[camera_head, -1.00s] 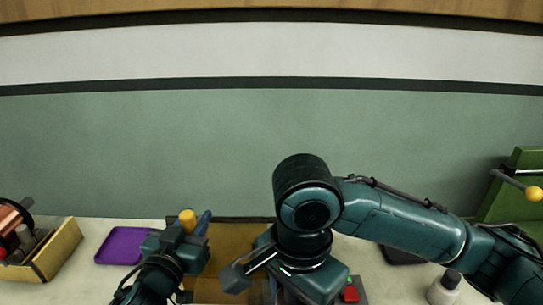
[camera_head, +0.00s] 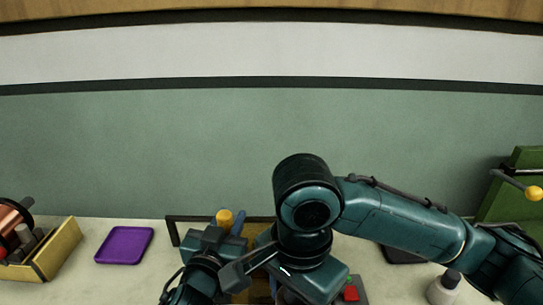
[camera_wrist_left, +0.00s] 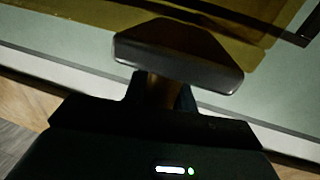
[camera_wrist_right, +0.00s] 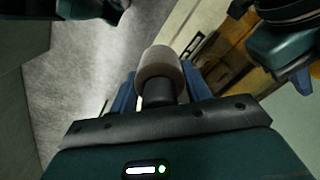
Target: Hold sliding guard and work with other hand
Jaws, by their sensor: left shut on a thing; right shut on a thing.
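An amber see-through guard panel (camera_head: 262,226) shows between my arms in the head view and behind the held handle in the left wrist view (camera_wrist_left: 250,35). My left gripper (camera_head: 232,226) is shut on a dark, wide handle (camera_wrist_left: 178,52) in front of the panel. A yellow cylinder (camera_head: 224,217) stands at its fingers; I cannot tell whether it belongs to the handle. My right gripper (camera_wrist_right: 158,88) is shut on a pale, round-ended thing with a dark shank (camera_wrist_right: 160,68).
A dark frame (camera_head: 173,232) edges the work area on its left. A purple tray (camera_head: 124,245) and a yellow bin (camera_head: 62,250) with a copper spool (camera_head: 14,222) lie at left. A white bottle (camera_head: 441,291) and a green machine (camera_head: 512,190) are at right. A red button (camera_head: 351,293) sits near my right arm.

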